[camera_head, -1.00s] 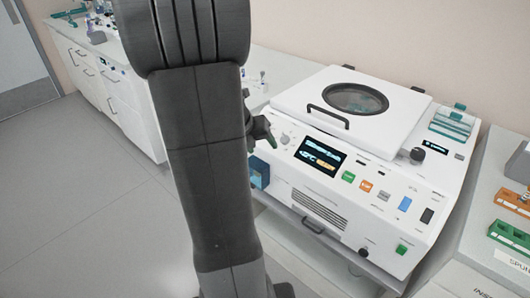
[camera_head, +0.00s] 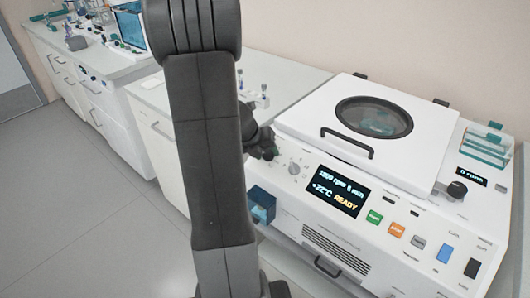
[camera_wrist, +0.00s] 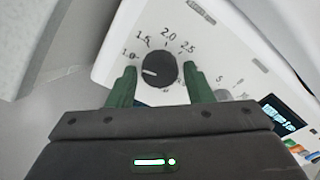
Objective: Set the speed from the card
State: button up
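A white centrifuge (camera_head: 330,232) stands on the bench with its lid (camera_head: 350,120) shut. Its display (camera_head: 335,190) reads about 1000 rpm, 5 min, +22°C, READY. In the wrist view a dark speed knob (camera_wrist: 158,70) has a scale with 1.0, 1.5, 2.0 and 2.5 around it. Its white mark points left, near or just below 1.0. My gripper (camera_wrist: 160,86) is open, its green fingers on either side of this knob with gaps; depth is unclear. In the head view my gripper (camera_head: 265,150) hides the dark knob. No card can be made out.
A smaller grey knob (camera_head: 294,168) sits right of my gripper. Green (camera_head: 374,217), orange (camera_head: 396,230) and blue (camera_head: 445,253) buttons lie along the front panel. The floor at left is clear.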

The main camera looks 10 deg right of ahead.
jog(key=c, duration=0.6)
jog(key=shift+c, duration=0.2)
